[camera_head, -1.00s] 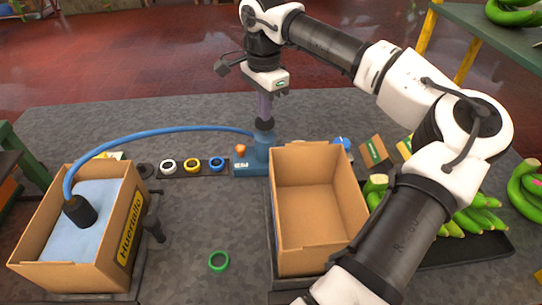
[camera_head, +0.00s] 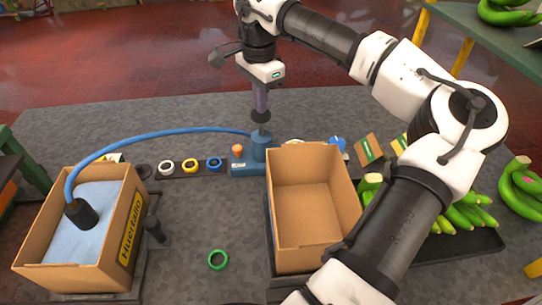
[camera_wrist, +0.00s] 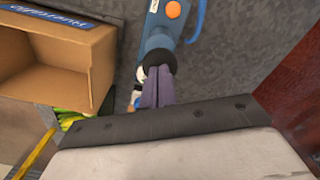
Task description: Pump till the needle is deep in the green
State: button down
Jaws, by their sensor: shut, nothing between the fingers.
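The blue pump (camera_head: 260,150) stands behind the open boxes, with an orange knob (camera_head: 238,149) on its base. Its black plunger knob (camera_head: 261,116) stands above the body, with a short length of rod showing. My gripper (camera_head: 261,106) is shut and points down, its purple fingertips at the top of the plunger knob. In the wrist view the shut fingers (camera_wrist: 157,95) reach the black knob (camera_wrist: 158,62). A blue hose (camera_head: 160,134) runs from the pump to a black fitting (camera_head: 81,213) on a light-blue bag (camera_head: 97,195). No gauge needle can be read.
The bag lies in the left cardboard box (camera_head: 128,235). An empty cardboard box (camera_head: 305,255) stands in front of the pump. A green ring (camera_head: 218,260) lies between the boxes. White, yellow and blue rings (camera_head: 190,165) lie left of the pump. Green bananas (camera_head: 465,213) are at the right.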

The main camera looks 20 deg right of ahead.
jog(key=shift+f+b, duration=0.75)
jog(key=shift+f, duration=0.7)
jog(key=shift+r+p, duration=1.2)
jog(key=shift+r, duration=0.5)
